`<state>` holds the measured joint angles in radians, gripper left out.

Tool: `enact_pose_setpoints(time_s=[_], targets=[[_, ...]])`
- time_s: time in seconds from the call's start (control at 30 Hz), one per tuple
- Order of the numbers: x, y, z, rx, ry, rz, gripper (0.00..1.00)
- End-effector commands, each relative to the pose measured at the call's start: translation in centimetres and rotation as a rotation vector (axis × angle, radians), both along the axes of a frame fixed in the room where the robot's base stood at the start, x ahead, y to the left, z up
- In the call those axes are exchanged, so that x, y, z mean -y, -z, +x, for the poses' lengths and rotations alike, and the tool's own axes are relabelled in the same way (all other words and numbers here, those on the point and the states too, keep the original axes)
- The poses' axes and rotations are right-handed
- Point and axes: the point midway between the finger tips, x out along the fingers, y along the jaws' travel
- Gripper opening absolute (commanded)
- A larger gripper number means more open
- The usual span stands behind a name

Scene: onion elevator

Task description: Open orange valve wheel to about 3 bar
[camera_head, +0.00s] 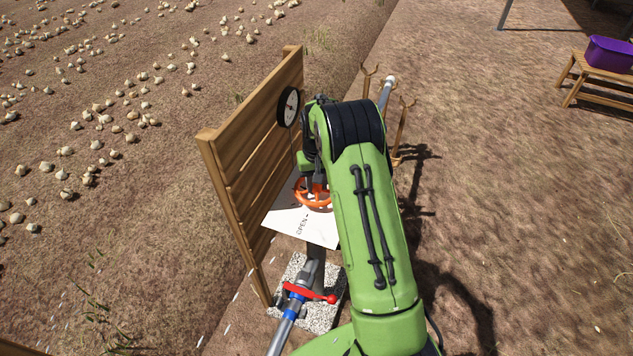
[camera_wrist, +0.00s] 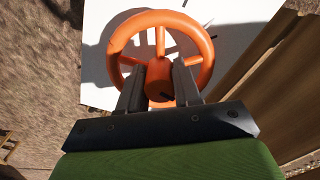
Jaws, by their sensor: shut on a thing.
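The orange valve wheel (camera_head: 314,196) lies over a white plate (camera_head: 290,222) marked "OPEN", beside the wooden board. In the wrist view the wheel (camera_wrist: 204,50) fills the upper middle, with its rim and several spokes visible. My gripper (camera_wrist: 160,75) has its two dark fingers on either side of the wheel's orange hub and is shut on it. In the head view my gripper (camera_head: 316,186) reaches down to the wheel, partly hidden by my arm. A round black gauge with a white face (camera_head: 291,107) hangs on the board; its reading is too small to tell.
The wooden board (camera_head: 235,165) stands close to the left of the wheel. Below is a pipe with a red lever (camera_head: 310,293) on a speckled block (camera_head: 318,318). A purple tub (camera_head: 610,53) sits on a wooden bench (camera_head: 590,76) at far right. Open soil lies to the right.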

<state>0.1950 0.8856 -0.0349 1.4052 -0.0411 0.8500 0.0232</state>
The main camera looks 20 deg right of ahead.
Motion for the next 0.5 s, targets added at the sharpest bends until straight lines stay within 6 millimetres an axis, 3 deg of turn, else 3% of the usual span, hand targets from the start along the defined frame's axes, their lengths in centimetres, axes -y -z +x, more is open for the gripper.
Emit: enact_pose_setpoints(time_s=[0.5], targets=[[-0.01,0.06,-0.12,-0.005,-0.216,0.002,0.03]])
